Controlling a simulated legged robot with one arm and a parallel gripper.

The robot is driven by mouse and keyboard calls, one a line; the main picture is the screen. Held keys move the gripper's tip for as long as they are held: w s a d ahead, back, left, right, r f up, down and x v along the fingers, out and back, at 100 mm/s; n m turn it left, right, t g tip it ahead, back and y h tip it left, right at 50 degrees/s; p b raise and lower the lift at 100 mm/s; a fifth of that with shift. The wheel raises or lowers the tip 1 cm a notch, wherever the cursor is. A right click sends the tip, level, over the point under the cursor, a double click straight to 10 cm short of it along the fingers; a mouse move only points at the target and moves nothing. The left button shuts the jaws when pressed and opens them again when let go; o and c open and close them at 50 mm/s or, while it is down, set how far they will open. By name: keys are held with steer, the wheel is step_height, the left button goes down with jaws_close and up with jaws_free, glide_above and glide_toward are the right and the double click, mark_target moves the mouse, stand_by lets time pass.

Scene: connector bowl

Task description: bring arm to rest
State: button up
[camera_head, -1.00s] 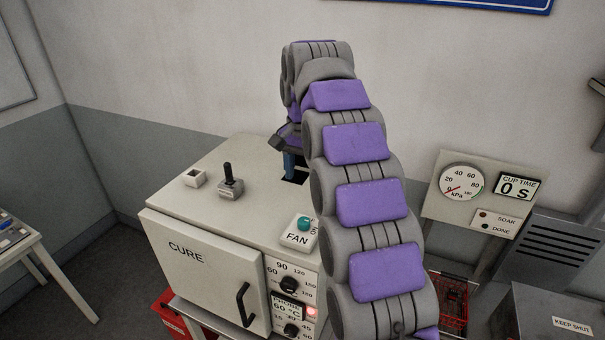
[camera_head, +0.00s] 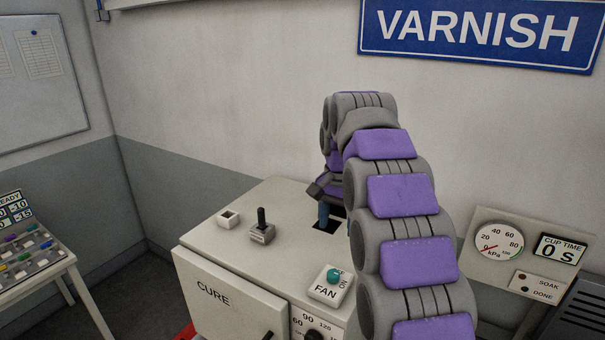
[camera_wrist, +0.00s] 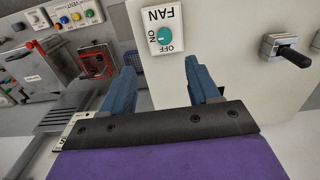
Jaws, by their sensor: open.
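My arm, with purple pads and grey segments, reaches up over the white CURE cabinet (camera_head: 225,270) in the head view and bends down near a dark square opening (camera_head: 327,226) in its top. My gripper (camera_wrist: 158,75) shows in the wrist view with two blue fingers apart and nothing between them. In the head view only a small blue part of a finger shows; the arm hides the rest. The fingers point toward the FAN switch box (camera_wrist: 165,30), which has a teal knob and appears upside down there. I cannot tell the distance to it.
A black lever (camera_head: 262,225) and a small white socket box (camera_head: 228,218) stand on the cabinet top. A gauge panel (camera_head: 480,240) reading CUP TIME 0 S is at right. A table with coloured parts (camera_head: 25,255) is at left. A VARNISH sign (camera_head: 480,30) hangs behind.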

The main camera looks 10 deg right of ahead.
steer(key=s+f+n+b, duration=0.3)
steer(key=s+f+b, duration=0.7)
steer(key=s+f, duration=0.7)
steer(key=s+f+n+g+b, duration=0.1)
steer(key=s+f+n+b, duration=0.3)
steer(key=s+f+b, duration=0.7)
steer(key=s+f, duration=0.7)
steer(key=s, duration=0.6)
steer(key=shift+s+f+g, duration=0.2)
steer(key=shift+g, duration=0.1)
